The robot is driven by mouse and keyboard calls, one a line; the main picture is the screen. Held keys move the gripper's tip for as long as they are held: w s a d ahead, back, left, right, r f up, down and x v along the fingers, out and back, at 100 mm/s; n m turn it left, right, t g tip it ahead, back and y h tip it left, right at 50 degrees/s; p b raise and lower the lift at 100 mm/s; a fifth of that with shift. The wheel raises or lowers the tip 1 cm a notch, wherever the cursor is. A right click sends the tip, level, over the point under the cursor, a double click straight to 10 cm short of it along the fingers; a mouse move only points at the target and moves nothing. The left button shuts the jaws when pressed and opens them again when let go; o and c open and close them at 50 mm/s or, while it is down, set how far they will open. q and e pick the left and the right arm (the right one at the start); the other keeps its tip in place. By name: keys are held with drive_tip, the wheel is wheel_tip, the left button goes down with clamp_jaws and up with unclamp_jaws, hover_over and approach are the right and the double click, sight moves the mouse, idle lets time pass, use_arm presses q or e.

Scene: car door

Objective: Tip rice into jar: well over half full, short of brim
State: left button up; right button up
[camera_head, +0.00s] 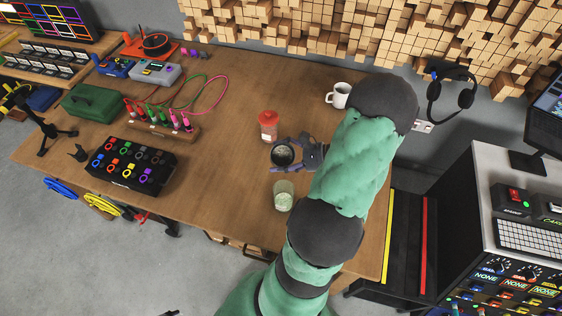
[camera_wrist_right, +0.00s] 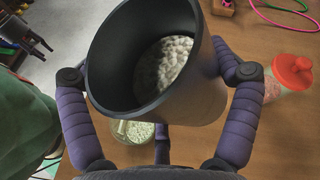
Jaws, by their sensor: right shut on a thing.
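My right gripper (camera_head: 301,155) is shut on a dark round cup (camera_head: 283,153) and holds it above the table. In the right wrist view the cup (camera_wrist_right: 165,65) is tilted, and white rice (camera_wrist_right: 166,65) lies inside it. A clear glass jar (camera_head: 283,195) stands upright on the table, nearer to me than the cup. It has pale rice low inside; its exact level is hard to read. The jar (camera_wrist_right: 137,131) is partly hidden by the cup in the right wrist view. A dark claw-like shape (camera_wrist_right: 22,35) there may be my left gripper; its state is unclear.
A red-lidded jar (camera_head: 268,128) stands just behind the cup. A white mug (camera_head: 338,95) is farther back. A black box of coloured rings (camera_head: 131,165) and a rack with cables (camera_head: 160,127) stand at left. The table between these and the jar is clear.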

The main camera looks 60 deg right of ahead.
drive_tip(key=shift+n+t, duration=0.4)
drive_tip(key=shift+n, duration=0.3)
drive_tip(key=shift+w+d+f+b, duration=0.1)
drive_tip(key=shift+d+f+b, duration=0.05)
drive_tip(key=shift+f+b, duration=1.35)
drive_tip(key=shift+w+d+f+b, duration=0.1)
drive_tip(key=shift+f+b, duration=0.85)
drive_tip(key=shift+b, duration=0.95)
